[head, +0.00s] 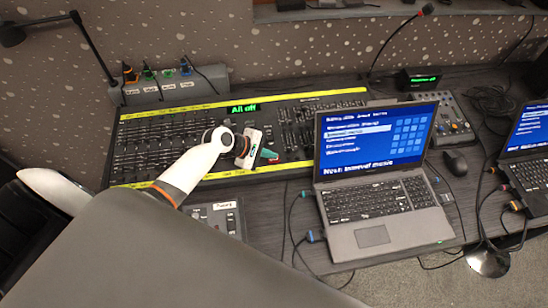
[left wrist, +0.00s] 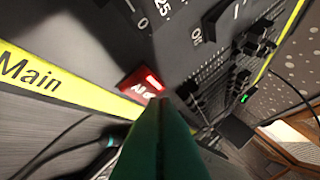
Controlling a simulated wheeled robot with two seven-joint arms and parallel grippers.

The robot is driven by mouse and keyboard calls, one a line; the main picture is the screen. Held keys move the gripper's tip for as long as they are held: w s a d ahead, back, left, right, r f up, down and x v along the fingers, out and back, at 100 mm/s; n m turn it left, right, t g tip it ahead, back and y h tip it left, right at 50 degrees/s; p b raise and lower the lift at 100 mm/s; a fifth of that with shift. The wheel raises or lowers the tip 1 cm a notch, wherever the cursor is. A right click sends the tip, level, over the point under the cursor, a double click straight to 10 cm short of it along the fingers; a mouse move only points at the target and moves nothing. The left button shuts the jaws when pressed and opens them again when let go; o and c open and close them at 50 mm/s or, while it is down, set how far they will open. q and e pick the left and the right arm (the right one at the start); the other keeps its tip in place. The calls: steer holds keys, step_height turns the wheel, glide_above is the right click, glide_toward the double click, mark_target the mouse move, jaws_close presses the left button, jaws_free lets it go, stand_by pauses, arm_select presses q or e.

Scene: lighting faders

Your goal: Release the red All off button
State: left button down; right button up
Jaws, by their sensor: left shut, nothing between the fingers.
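The red All off button (left wrist: 139,84) shows in the left wrist view, on the dark lighting desk beside the yellow Main strip. It has a bright lit bar, and the end of its label is hidden behind my fingertips. My left gripper (left wrist: 164,106) is shut and empty, its green fingers together, with the tips overlapping the button's lower right edge. I cannot tell whether they touch it. In the head view my left gripper (head: 268,154) is over the middle of the lighting desk (head: 325,165), near its front edge.
A green "All off" display (head: 243,108) glows at the desk's back. An open laptop (head: 375,150) stands right of the desk, with a mouse (head: 455,162) and a small mixer (head: 443,117) beyond. A smaller control box (head: 218,218) sits in front. Cables hang at the front edge.

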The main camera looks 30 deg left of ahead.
mark_target(270, 163)
stand_by(0.6)
arm_select(q)
steer(key=shift+f, duration=0.45)
stand_by(0.4)
steer(key=shift+r+p, duration=0.45)
steer(key=shift+p, duration=0.2)
steer(key=shift+r, duration=0.1)
steer(key=r+p, duration=0.6)
steer(key=shift+s+d+p, duration=0.15)
steer(key=shift+s+p, duration=0.05)
steer(key=shift+p, duration=0.2)
steer(key=shift+f, duration=0.15)
